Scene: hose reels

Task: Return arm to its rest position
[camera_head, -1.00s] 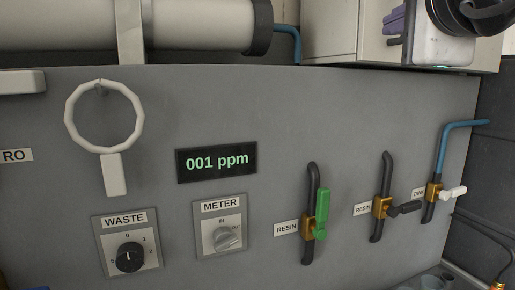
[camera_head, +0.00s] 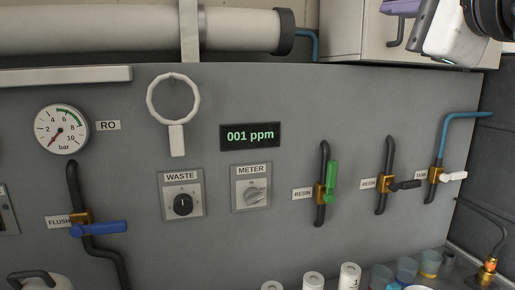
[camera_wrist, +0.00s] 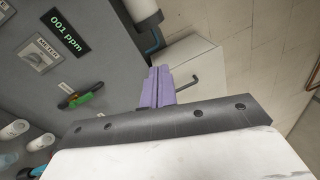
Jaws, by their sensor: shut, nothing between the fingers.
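My gripper (camera_wrist: 158,87) shows in the wrist view as two purple fingers pressed together, shut and empty. In the head view its purple fingers (camera_head: 400,7) are at the top right edge, in front of the pale wall cabinet (camera_head: 345,32) and above the grey panel (camera_head: 225,105). It appears apart from the valves and knobs. Part of my arm is cut off by the top right of the head view.
The panel carries a gauge (camera_head: 61,129), a waste knob (camera_head: 183,205), a meter knob (camera_head: 254,196), a blue flush lever (camera_head: 100,229), a green resin lever (camera_head: 332,175) and a white tank lever (camera_head: 453,176). Cups (camera_head: 406,269) stand at the lower right. A dark hook handle hangs from the cabinet.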

